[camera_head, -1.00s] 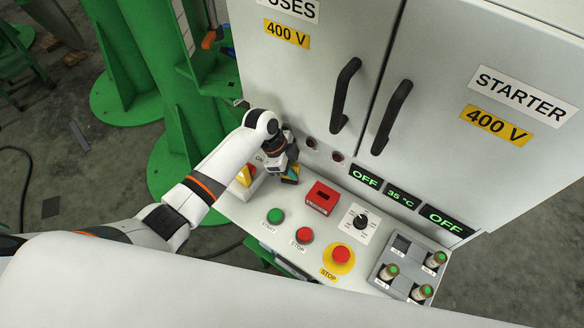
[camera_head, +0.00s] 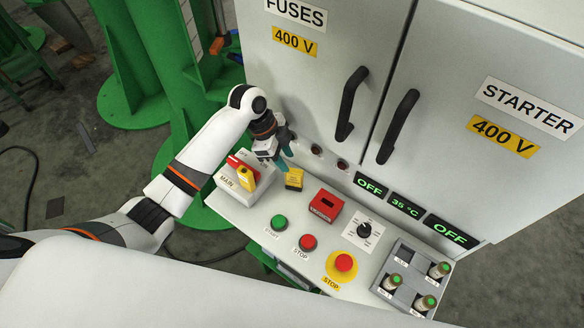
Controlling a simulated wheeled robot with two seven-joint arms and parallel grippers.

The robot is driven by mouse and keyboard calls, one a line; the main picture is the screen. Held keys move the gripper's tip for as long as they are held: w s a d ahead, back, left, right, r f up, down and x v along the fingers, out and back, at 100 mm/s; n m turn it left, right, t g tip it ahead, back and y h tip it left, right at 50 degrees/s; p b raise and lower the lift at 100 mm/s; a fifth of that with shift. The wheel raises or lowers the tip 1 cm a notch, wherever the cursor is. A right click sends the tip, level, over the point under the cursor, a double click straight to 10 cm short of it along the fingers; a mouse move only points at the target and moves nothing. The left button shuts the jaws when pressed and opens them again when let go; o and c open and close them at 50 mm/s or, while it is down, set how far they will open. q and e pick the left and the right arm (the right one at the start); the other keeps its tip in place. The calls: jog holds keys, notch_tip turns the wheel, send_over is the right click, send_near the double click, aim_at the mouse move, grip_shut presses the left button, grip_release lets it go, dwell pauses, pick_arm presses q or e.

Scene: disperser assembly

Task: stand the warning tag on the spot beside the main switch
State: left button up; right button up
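The yellow warning tag (camera_head: 294,178) stands on the sloped control panel, just right of the main switch (camera_head: 240,172). The switch has a red and yellow handle on a pale box lettered MAIN. My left gripper (camera_head: 286,151) is behind and above the tag. Its teal fingers look spread, with nothing visible between them, and it appears clear of the tag. The tag's lower edge is small in view, so its exact fit on the spot cannot be told. My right gripper is not in view.
A red slotted box (camera_head: 325,205), green start button (camera_head: 279,222), red stop buttons (camera_head: 308,242) and a rotary knob (camera_head: 364,230) lie to the right. A grey fuse tray (camera_head: 408,257) is at the far right. Cabinet doors with black handles (camera_head: 352,104) rise behind.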

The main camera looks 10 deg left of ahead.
pick_arm(q)
jog(key=shift+v, duration=1.7)
jog(key=shift+f, duration=0.1)
